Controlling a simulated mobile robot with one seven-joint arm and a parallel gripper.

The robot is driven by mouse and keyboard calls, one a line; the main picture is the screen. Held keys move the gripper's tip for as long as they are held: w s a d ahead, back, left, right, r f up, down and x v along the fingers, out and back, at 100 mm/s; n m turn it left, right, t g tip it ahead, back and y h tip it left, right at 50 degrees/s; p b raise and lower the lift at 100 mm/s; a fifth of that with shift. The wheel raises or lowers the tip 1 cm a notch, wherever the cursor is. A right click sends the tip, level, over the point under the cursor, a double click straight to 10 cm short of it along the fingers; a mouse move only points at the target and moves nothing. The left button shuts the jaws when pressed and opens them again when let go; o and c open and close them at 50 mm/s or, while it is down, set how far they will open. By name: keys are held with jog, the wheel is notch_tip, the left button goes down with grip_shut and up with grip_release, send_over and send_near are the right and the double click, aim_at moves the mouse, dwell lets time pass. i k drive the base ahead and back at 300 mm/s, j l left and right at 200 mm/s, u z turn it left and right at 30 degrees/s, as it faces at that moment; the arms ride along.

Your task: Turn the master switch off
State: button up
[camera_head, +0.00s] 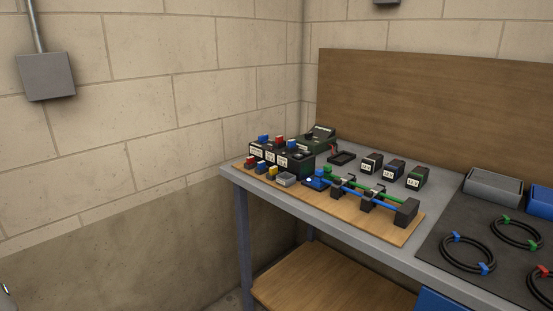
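A workbench (345,237) stands against the walls in the head view. On its left part sits a wooden board (345,212) with a row of black labelled blocks (287,158) topped by blue and red pieces. A dark green-black unit (319,135) with a small label stands behind them at the back. I cannot tell which part is the master switch, or how it is set. My gripper is not clearly visible. Only a small dark and pale piece shows at the bottom left edge, and I cannot tell what it is.
Several small coloured blocks line the board's front. Blue and green rods (366,194) run to a dark block (406,212). Black cable loops (468,255) lie on a dark mat at the right, near a grey bin (492,188). A grey box (46,77) is on the left wall.

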aim_at(264, 138)
jog(key=i+u, duration=0.15)
jog(key=i, duration=0.55)
jog(key=i+u, duration=0.15)
jog(key=i, duration=0.55)
jog(key=i+l+u, duration=0.1)
jog(key=i, duration=0.55)
